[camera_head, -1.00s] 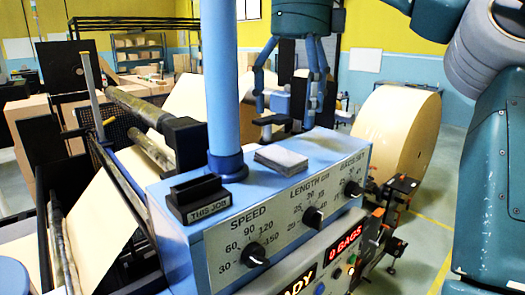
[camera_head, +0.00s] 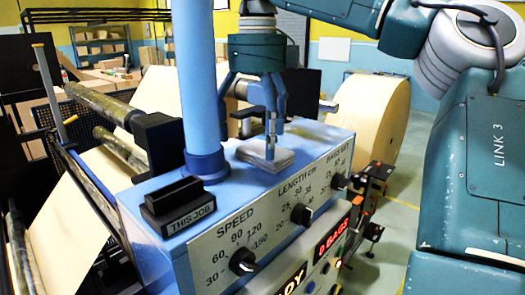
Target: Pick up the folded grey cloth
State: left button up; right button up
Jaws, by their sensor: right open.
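The folded grey cloth (camera_head: 286,160) lies flat on top of the blue machine housing (camera_head: 232,186), behind the dial panel and right of the blue column. My right gripper (camera_head: 270,148) points down directly over the cloth, its fingertips at or just above it. Its jaws are open, and the near finger covers part of the cloth. I cannot tell whether the fingertips touch the cloth. My left gripper is not in view.
A blue upright column (camera_head: 201,95) stands just left of the cloth. A black "THIS JOB" holder (camera_head: 179,205) sits at the front left. Dials (camera_head: 301,214) line the sloped front panel. A large kraft roll (camera_head: 372,118) stands behind on the right.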

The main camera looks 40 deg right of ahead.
aim_at(260, 151)
jog(key=shift+s+d+f, duration=0.1)
jog(key=shift+s+f, duration=0.05)
jog(key=shift+f, duration=1)
jog(key=shift+c, duration=1.2)
jog(key=c, duration=1)
jog(key=shift+r, duration=0.6)
notch_tip(260, 151, up, 8)
jog(key=shift+f, duration=0.15)
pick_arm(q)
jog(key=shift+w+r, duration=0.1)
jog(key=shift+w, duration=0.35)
pick_arm(e)
jog(key=shift+r, duration=0.5)
